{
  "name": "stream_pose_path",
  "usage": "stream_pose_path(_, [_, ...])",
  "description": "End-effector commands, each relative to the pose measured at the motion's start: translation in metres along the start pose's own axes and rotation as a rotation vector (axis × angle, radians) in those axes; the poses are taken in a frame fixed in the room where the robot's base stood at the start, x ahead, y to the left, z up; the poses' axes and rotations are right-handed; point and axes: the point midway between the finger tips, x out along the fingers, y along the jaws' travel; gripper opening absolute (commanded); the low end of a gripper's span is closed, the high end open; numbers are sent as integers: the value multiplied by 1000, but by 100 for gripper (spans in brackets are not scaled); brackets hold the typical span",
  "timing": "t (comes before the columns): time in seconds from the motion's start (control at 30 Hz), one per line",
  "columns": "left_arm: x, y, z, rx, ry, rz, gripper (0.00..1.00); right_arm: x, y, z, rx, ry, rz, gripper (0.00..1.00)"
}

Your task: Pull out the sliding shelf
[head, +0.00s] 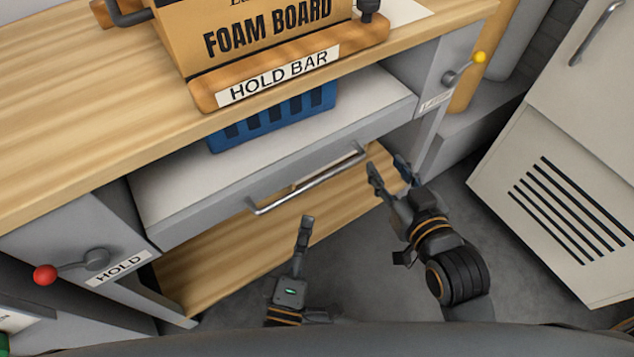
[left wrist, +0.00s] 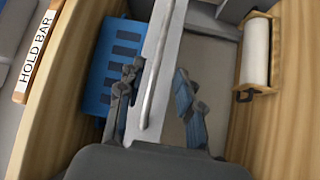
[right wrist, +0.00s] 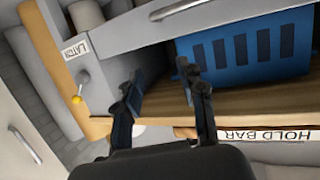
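The grey sliding shelf (head: 190,215) sits under the wooden worktop, with a bar handle (head: 310,183) along its front. A blue crate (head: 275,118) rests on the shelf. My left gripper (head: 304,222) is open in front of the handle. In the left wrist view (left wrist: 158,88) its fingers are apart, with the handle (left wrist: 158,70) running between them in the picture; contact cannot be told. My right gripper (head: 389,172) is open and empty near the handle's right end. The right wrist view shows its fingers (right wrist: 160,90) apart, with the handle (right wrist: 178,8) beyond them.
A red-knobbed lever (head: 70,268) marked HOLD is on the left cabinet panel, a yellow-knobbed lever (head: 465,68) on the right one. A HOLD BAR piece (head: 290,72) and a foam board box (head: 250,35) are on top. A vented cabinet (head: 560,200) stands right; a lower wooden board (head: 240,255) lies beneath.

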Motion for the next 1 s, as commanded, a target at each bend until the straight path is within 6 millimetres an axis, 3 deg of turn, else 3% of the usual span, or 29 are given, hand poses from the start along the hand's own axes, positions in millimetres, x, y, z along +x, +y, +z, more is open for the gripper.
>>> stream_pose_path(0.3, [70,-1,0,1,3,2,36,2,-6,-38,3,213,-13,40])
stream_pose_path(0.5, [100,-2,0,3,1,0,36,-1,-9,-59,5,328,-20,40])
stream_pose_path(0.7, [112,-1,0,4,0,-2,36,-4,-10,-68,6,378,-22,40])
stream_pose_path(0.97, [113,-1,0,4,0,-2,36,-4,-10,-69,6,383,-23,40])
stream_pose_path(1.0, [113,-1,0,4,0,-2,30,-4,-10,-69,6,383,-23,40])
